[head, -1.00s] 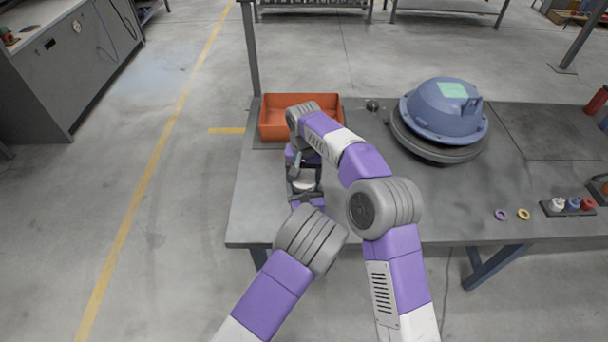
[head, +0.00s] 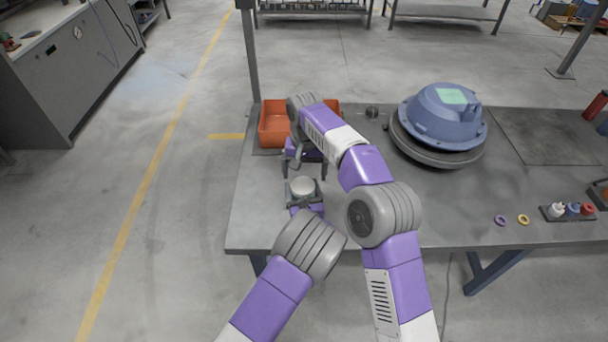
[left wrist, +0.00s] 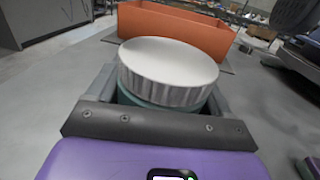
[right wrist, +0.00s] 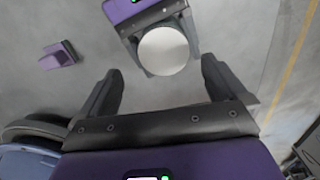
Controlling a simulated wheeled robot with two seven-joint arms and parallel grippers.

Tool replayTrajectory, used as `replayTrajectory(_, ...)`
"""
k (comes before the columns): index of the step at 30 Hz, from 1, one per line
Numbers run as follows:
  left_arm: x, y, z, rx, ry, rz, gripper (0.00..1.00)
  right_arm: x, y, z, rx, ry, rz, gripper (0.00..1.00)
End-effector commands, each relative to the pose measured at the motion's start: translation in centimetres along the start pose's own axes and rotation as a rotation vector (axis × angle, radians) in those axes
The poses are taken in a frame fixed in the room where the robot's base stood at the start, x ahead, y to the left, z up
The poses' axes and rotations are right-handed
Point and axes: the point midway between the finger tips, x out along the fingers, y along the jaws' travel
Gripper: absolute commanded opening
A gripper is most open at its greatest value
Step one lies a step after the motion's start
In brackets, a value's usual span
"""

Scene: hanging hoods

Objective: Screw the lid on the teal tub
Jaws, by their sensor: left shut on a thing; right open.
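The pale, ridged round lid (left wrist: 168,65) sits on top of the teal tub (left wrist: 140,101), whose side shows only as a narrow band below it in the left wrist view. My left gripper (left wrist: 163,88) is shut around the tub, one finger on each side. In the head view the lid (head: 302,186) shows as a pale disc over the table's left part. My right gripper (head: 308,165) is open and empty, just beyond the lid and apart from it. The right wrist view shows the lid (right wrist: 164,51) ahead of its spread fingers.
An orange bin (head: 273,125) stands at the back left, partly behind my right arm. A blue housing (head: 445,112) on a round base is at the back right. A purple ring (head: 500,220), a yellow ring (head: 523,219) and a small bottle tray (head: 567,214) lie front right. The middle front is clear.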

Motion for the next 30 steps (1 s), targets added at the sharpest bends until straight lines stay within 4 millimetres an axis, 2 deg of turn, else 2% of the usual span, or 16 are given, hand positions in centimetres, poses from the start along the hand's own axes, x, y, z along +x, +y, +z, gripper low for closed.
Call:
replayTrajectory(1,-0.2,-0.3,-0.1,0.004,-0.002,-0.007,0.0,-0.1,-0.6,0.2,-0.011,0.001,-0.001,0.98)
replayTrajectory(4,-0.2,-0.4,-0.1,0.004,-0.002,-0.009,0.0,-0.1,-0.7,0.2,-0.012,0.001,-0.001,0.98)
replayTrajectory(6,-0.2,-0.4,-0.1,0.005,-0.002,-0.01,0.0,-0.1,-0.7,0.3,-0.015,0.001,-0.002,0.94)
replayTrajectory(10,-0.3,-0.5,-0.1,0.006,-0.002,-0.011,0.0,-0.3,-0.8,0.3,-0.073,0.001,-0.002,0.94)
replayTrajectory(21,-0.3,-0.5,-0.2,0.006,-0.001,-0.012,0.0,-2.6,-1.2,0.3,-0.638,0.002,0.0,0.94)
replayTrajectory(25,-0.3,-0.5,-0.2,0.005,0.0,-0.01,0.0,-3.2,-1.0,0.3,-0.78,0.003,0.0,0.94)
replayTrajectory(30,-0.2,-0.3,-0.2,0.004,0.001,-0.008,0.0,-3.5,-0.7,0.2,-0.856,0.002,0.002,0.94)
